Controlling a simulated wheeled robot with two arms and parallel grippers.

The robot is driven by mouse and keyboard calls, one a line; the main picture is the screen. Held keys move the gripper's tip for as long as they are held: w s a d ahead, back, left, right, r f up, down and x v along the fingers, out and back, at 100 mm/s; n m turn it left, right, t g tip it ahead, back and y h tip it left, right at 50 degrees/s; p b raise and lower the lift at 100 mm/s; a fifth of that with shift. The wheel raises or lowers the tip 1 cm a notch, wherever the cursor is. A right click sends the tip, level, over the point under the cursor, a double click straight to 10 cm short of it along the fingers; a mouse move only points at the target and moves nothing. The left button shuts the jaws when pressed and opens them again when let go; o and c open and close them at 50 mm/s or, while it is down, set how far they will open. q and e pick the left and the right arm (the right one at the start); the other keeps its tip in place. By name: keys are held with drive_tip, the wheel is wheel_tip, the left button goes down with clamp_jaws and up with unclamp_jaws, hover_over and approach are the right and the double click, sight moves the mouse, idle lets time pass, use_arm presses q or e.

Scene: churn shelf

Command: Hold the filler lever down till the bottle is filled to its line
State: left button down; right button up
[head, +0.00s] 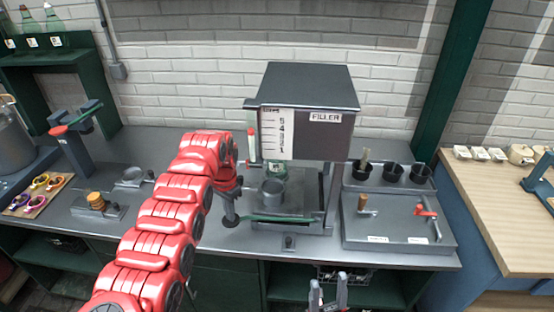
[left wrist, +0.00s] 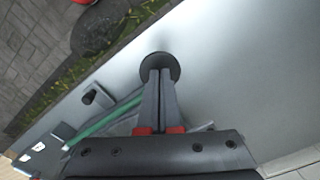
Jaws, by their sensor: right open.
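The filler (head: 332,130) is a dark box on a frame at the back of the counter, with a numbered white scale on its front. A greenish bottle (head: 276,170) shows partly under it, behind a grey cup-like holder (head: 273,190); its fill level and line cannot be made out. My left gripper (head: 231,215) points down beside the filler's left front. In the left wrist view its fingers (left wrist: 160,75) are together, with tips over a dark round knob (left wrist: 160,61), perhaps the lever's end; contact is unclear. My right gripper (head: 328,284) is open and empty at the bottom edge.
A grey tray (head: 390,233) with small handles and several dark cups stands right of the filler. A wooden counter (head: 500,220) lies farther right. Left of my left arm are a small stand with an amber stack (head: 96,201) and a board of coloured rings (head: 36,197).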

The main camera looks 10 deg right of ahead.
use_arm(q)
drive_tip(key=shift+f, duration=0.3)
drive_tip(key=shift+f+b, duration=0.75)
drive_tip(key=shift+f, duration=0.1)
drive_tip(key=shift+f+b, duration=0.5)
drive_tip(key=shift+b, duration=0.1)
drive_tip(key=shift+s, duration=0.1)
idle(6.1)
